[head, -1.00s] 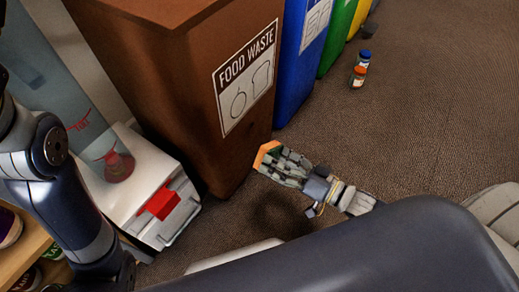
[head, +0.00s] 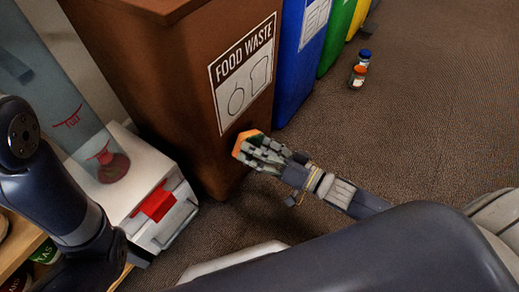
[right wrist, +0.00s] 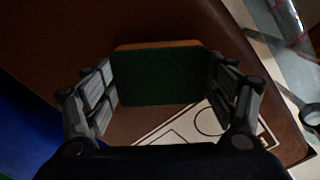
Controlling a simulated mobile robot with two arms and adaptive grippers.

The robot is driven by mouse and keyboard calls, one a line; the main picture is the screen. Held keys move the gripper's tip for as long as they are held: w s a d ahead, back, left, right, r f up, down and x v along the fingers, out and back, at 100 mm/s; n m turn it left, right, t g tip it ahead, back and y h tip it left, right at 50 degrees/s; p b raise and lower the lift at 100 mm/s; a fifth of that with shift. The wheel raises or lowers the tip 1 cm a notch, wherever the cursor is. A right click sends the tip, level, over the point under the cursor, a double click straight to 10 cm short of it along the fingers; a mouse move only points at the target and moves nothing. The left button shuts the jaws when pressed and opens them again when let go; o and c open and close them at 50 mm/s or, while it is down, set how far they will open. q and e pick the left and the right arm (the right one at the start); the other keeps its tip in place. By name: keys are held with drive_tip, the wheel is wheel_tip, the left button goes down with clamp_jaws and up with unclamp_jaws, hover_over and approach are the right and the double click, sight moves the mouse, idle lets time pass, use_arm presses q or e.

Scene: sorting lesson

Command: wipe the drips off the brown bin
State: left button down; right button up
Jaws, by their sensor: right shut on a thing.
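The brown bin (head: 165,75) stands at upper left in the head view, its front carrying a FOOD WASTE label (head: 243,75). Its brown surface fills much of the right wrist view (right wrist: 195,22). I cannot make out drips on it. My right gripper (head: 257,150) is shut on a sponge (head: 240,145), orange with a dark green side, also between the fingers in the right wrist view (right wrist: 157,78). The sponge is in front of the bin's lower front, below the label; I cannot tell whether it touches. My left arm shows at the left; its gripper is out of view.
Blue (head: 292,70), green (head: 335,35) and yellow (head: 357,18) bins line up beyond the brown one. A white case with a red latch (head: 153,203) sits left of it. Carpet at right is clear.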

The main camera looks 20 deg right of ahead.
drive_tip(key=shift+w+a, duration=0.25)
drive_tip(key=shift+w, duration=0.1)
idle(0.5)
drive_tip(key=shift+w+a, duration=0.45)
drive_tip(key=shift+w, duration=0.15)
